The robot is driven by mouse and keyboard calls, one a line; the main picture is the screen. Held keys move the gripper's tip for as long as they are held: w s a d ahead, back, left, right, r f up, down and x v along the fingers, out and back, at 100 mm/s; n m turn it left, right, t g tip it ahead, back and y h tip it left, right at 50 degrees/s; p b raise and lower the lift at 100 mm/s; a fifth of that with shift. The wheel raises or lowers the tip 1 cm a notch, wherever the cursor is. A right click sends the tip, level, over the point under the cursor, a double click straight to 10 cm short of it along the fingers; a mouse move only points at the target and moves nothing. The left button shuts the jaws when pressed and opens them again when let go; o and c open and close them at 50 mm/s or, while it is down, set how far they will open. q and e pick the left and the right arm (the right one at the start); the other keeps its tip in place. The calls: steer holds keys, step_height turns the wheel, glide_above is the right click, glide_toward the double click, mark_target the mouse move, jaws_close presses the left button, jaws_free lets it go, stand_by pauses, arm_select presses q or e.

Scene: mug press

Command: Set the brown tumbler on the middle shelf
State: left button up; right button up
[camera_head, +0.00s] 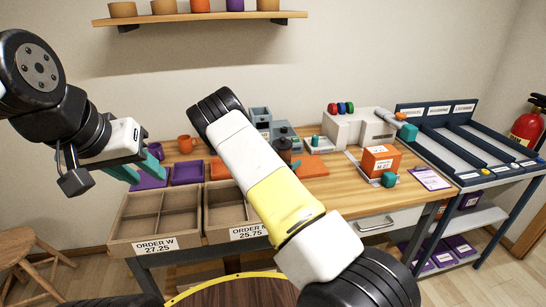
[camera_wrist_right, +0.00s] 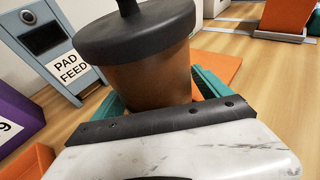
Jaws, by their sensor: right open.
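The brown tumbler (camera_wrist_right: 152,78) fills the middle of the right wrist view, upright, with a wide dark lid and knob on top. In the head view it shows small (camera_head: 285,156) behind my right arm. My right gripper (camera_wrist_right: 160,92) is open, with teal fingers on either side of the tumbler; contact cannot be told. My left gripper (camera_head: 145,170) is open and empty above the purple trays at the left. A wall shelf (camera_head: 200,18) holds several cups at the top. Which shelf is the middle one is unclear.
A grey pad feed box (camera_wrist_right: 48,45) stands beside the tumbler. An orange mug (camera_head: 187,144), a white machine (camera_head: 355,128) and an orange box (camera_head: 380,162) stand on the table. A blue-framed rack (camera_head: 440,165) with labelled lanes stands right. Divided order bins (camera_head: 155,243) line the front.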

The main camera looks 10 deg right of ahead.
steer(key=shift+r, duration=0.1)
steer(key=c, duration=1.9)
